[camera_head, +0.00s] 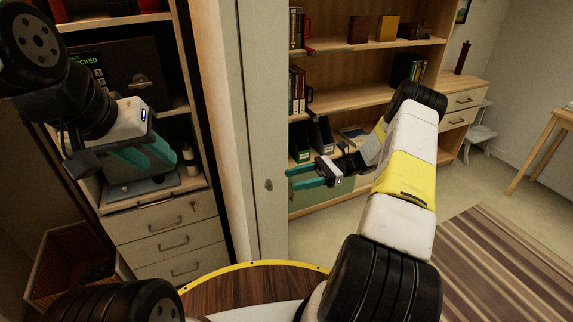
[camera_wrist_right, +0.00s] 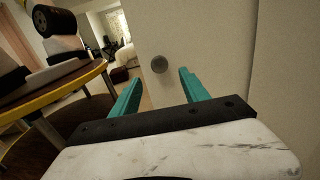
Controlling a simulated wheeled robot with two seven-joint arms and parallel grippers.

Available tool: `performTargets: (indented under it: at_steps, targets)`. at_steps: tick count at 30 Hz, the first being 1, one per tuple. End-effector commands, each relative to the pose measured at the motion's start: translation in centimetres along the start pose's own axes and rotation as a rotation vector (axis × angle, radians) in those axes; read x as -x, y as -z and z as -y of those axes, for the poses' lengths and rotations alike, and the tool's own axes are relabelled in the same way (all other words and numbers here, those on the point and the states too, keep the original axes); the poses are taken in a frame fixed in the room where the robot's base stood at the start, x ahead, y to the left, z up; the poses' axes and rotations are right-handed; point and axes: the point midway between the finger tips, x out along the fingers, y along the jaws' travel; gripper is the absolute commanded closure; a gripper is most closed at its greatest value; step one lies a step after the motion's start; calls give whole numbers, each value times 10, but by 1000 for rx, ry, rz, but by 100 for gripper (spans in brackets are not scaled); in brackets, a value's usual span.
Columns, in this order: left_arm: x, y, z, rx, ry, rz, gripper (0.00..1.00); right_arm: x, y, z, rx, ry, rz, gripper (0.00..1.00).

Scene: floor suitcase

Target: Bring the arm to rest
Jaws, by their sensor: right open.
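My right gripper (camera_head: 290,179) reaches out from my white and yellow arm, near the edge of a pale door (camera_head: 256,120). Its teal fingers are apart with nothing between them, as the right wrist view (camera_wrist_right: 160,76) also shows. My left gripper (camera_head: 150,160) is in front of the closet shelves at the left. Its teal fingers overlap from this angle, so its opening is unclear.
A closet holds a dark safe (camera_head: 122,70) above several drawers (camera_head: 165,245). A wicker basket (camera_head: 65,265) stands on the floor at left. A bookshelf (camera_head: 340,85) with books and binders stands behind my right arm. A striped rug (camera_head: 500,265) and open floor lie at right.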

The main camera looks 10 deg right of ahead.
Motion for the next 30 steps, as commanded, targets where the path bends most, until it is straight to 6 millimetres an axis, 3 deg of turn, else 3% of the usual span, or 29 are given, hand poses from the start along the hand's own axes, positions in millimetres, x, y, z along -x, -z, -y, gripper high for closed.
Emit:
performTargets:
  at_steps: [5, 13, 21, 30]
  targets:
    - [0, 0, 0, 0, 0, 0, 64, -5, -16, -1, 35, -30, -60, 47]
    - [0, 0, 0, 0, 0, 0, 64, -30, -90, -21, 245, -193, -387, 47]
    - [0, 0, 0, 0, 0, 0, 64, -50, -159, -63, 529, -362, -728, 47]
    - [0, 0, 0, 0, 0, 0, 64, -61, -220, -121, 894, -523, -1071, 47]
